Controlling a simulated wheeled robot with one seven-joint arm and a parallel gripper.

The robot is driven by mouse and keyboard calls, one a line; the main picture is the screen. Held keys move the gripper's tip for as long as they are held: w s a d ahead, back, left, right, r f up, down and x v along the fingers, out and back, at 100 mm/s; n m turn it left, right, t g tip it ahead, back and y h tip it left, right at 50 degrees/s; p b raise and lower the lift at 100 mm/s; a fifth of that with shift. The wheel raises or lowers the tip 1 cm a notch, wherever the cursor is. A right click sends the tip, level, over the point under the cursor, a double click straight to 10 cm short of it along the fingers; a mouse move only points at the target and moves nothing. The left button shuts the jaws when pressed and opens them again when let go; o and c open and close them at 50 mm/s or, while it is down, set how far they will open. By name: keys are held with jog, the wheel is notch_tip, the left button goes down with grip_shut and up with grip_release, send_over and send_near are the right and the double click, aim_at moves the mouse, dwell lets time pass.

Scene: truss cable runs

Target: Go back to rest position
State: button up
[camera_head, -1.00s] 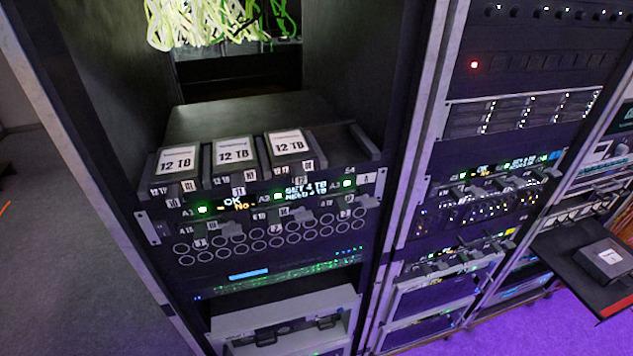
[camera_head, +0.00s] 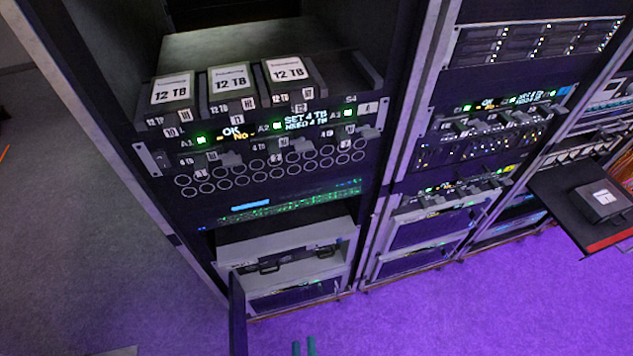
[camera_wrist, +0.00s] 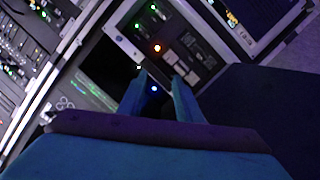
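My gripper (camera_head: 303,347) shows only as two teal fingertips at the bottom edge of the head view, over the purple-lit floor and in front of the rack. In the wrist view my gripper (camera_wrist: 158,80) has its two blue fingers apart, with nothing between them. Behind the fingers is a tilted rack panel (camera_wrist: 160,30) with small lights and a dark screen. The rest of my arm is mostly out of the head view.
The left rack holds a row of drives labelled 12 TB (camera_head: 229,82) above a lit panel reading OK and SET 4 TB (camera_head: 300,122). A dark shelf (camera_head: 560,205) with a boxy drive (camera_head: 602,202) juts out at right. The purple-lit floor (camera_head: 450,310) is open in front.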

jog(key=s+d+r+m, duration=0.1)
jog(key=s+r+m, duration=0.1)
jog(key=r, duration=0.4)
jog(key=s+d+r+m, duration=0.1)
jog(key=s+r+m, duration=0.1)
jog(key=r, duration=0.4)
jog(key=s+d+r+m+h, duration=0.1)
jog(key=s+r+m, duration=0.2)
jog(key=r, duration=0.3)
jog(key=shift+d+m+g, duration=0.15)
jog(key=shift+m+g, duration=0.25)
jog(key=shift+m, duration=0.1)
jog(key=shift+f, duration=0.1)
jog(key=shift+s, duration=0.15)
